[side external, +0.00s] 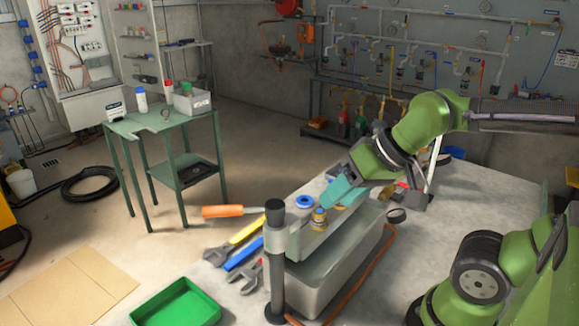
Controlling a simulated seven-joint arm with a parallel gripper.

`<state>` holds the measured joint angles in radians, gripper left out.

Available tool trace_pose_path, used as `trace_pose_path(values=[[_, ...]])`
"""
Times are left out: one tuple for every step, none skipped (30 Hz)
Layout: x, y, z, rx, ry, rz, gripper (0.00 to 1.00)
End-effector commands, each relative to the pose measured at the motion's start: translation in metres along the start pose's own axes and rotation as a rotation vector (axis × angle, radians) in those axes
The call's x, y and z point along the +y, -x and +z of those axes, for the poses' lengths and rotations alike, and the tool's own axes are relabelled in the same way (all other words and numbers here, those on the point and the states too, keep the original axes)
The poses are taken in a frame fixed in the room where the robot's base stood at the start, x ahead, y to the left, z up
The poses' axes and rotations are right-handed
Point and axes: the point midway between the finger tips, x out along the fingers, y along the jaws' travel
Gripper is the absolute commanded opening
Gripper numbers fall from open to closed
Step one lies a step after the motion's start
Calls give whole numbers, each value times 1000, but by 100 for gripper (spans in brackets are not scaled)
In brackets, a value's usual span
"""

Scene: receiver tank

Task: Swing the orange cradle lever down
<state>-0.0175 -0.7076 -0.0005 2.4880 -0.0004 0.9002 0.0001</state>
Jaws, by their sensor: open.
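An orange handle (222,211) lies roughly level at the left of the work and points left. It looks like the lever's grip, but I cannot tell how it joins the cradle. A grey metal box-like body (318,270), probably the tank and cradle, sits on the bench beside a dark upright post (275,260). A brass fitting with a blue band (319,219) stands on its top. My gripper (338,194) is open, with teal fingers just above and right of the fitting. I cannot tell whether they touch it. The orange handle is well left of my gripper, apart from it.
Wrenches with yellow and blue handles (242,255) lie left of the post. A blue ring (304,202) is behind it. A green tray (177,304) sits at the front left. An orange-brown hose (372,262) runs along the right side. The bench's right part (480,190) looks fairly clear.

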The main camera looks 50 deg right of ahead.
Motion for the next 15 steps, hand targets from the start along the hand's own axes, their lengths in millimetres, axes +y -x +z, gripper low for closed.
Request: trace_pose_path(values=[[-7, -1, -10, -10, 10, -2, 44], [-12, -1, -17, -20, 17, -4, 44], [-22, 1, -28, -39, 42, -8, 44], [-30, 2, -36, -57, 68, -11, 44], [-38, 4, -45, -76, 100, -14, 44], [-49, 6, -56, -106, 148, -21, 44], [-58, 8, -64, -127, 190, -26, 44], [-66, 11, -72, -151, 232, -34, 44], [-78, 14, -81, -182, 292, -45, 44], [-86, 16, -89, -203, 338, -55, 44], [-95, 19, -95, -224, 385, -66, 44], [-106, 23, -103, -253, 449, -83, 44], [-114, 26, -109, -274, 498, -98, 44], [-122, 30, -114, -293, 546, -113, 44], [-132, 35, -120, -315, 608, -136, 44]])
